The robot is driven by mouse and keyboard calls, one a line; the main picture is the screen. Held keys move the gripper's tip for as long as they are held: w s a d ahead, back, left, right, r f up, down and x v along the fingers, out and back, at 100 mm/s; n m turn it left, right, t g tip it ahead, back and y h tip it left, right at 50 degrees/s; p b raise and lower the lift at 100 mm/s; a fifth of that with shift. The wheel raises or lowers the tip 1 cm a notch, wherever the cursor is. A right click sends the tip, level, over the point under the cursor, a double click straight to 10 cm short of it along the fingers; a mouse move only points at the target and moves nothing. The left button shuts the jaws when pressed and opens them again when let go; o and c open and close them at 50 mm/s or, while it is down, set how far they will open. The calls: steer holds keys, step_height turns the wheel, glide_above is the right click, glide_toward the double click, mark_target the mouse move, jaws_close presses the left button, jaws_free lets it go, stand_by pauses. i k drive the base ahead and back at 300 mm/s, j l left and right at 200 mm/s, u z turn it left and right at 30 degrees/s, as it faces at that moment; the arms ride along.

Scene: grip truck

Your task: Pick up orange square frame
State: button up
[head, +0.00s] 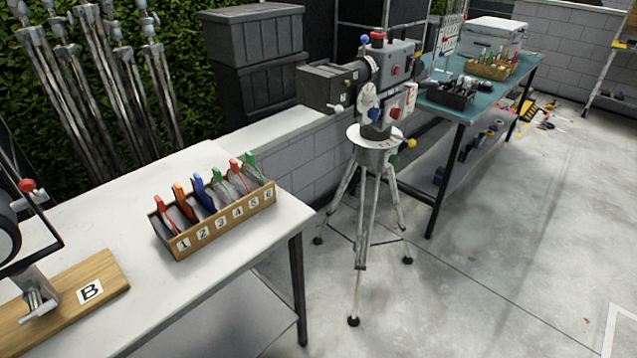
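An orange-topped piece (180,192) stands in a wooden rack (228,225) on the white table, near the label 2. Its lower part is hidden in the rack, so I cannot tell whether it is a square frame. Red, blue and green pieces stand beside it in the same rack, the red one (161,205) to its left and the blue one (198,186) to its right. No clear orange square frame shows elsewhere. My gripper is not in view.
A wooden board marked B (107,275) with a clamp lies on the white table (110,205). A grey camera on a tripod (375,150) stands right of the table. Behind it is a green-topped workbench (428,94). The floor at lower right is largely clear.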

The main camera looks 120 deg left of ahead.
mark_target(185, 208)
steer(key=u, duration=4.45)
